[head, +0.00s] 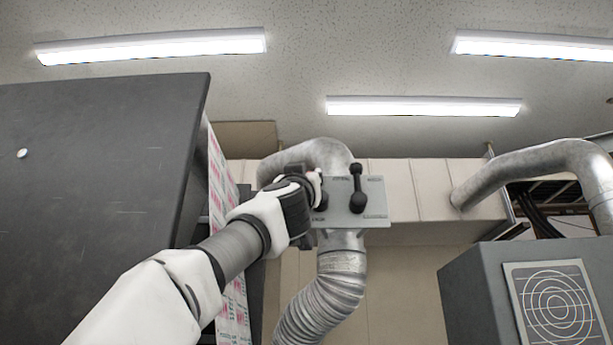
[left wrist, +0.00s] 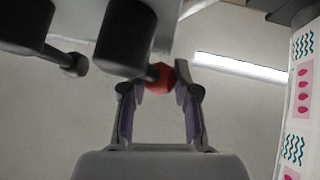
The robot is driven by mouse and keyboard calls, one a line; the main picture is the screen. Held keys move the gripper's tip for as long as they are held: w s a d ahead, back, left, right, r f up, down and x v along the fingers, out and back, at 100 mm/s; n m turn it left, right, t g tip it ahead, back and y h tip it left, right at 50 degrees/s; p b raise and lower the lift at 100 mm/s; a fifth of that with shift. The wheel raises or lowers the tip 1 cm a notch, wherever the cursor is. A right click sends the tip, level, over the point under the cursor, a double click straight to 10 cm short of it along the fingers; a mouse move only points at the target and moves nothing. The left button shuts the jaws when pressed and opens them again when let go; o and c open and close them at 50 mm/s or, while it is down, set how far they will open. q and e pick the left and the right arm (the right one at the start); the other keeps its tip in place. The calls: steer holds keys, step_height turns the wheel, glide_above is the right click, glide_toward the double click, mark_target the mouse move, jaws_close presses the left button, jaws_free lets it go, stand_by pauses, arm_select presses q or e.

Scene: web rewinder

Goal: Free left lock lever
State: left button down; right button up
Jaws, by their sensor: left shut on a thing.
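A grey panel (head: 376,211) carries two black levers. The right lever (head: 357,189) is free of my gripper and stands with its thin end up and its thick end low. The left lever (head: 322,203) is mostly hidden behind my left gripper (head: 314,184). In the left wrist view the nearer black lever (left wrist: 125,38) has a red part (left wrist: 160,79) between the fingers of my left gripper (left wrist: 158,92), which is shut on it. The other lever (left wrist: 24,24) shows at the upper left there, apart from the fingers. My right gripper is not in view.
A large dark machine panel (head: 95,160) stands at the left, with a printed web (head: 228,250) along its right side. A silver duct (head: 340,275) runs behind and below the lever panel. A grey box with a round grille (head: 556,303) stands at the lower right.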

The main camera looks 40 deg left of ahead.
arm_select(q)
steer(key=c, duration=1.2)
jaws_free()
steer(key=o, duration=0.4)
steer(key=shift+w+f, duration=0.1)
steer(key=shift+w, duration=0.05)
steer(key=shift+w+a, duration=0.1)
steer(key=shift+w, duration=0.1)
steer(key=shift+s, duration=0.15)
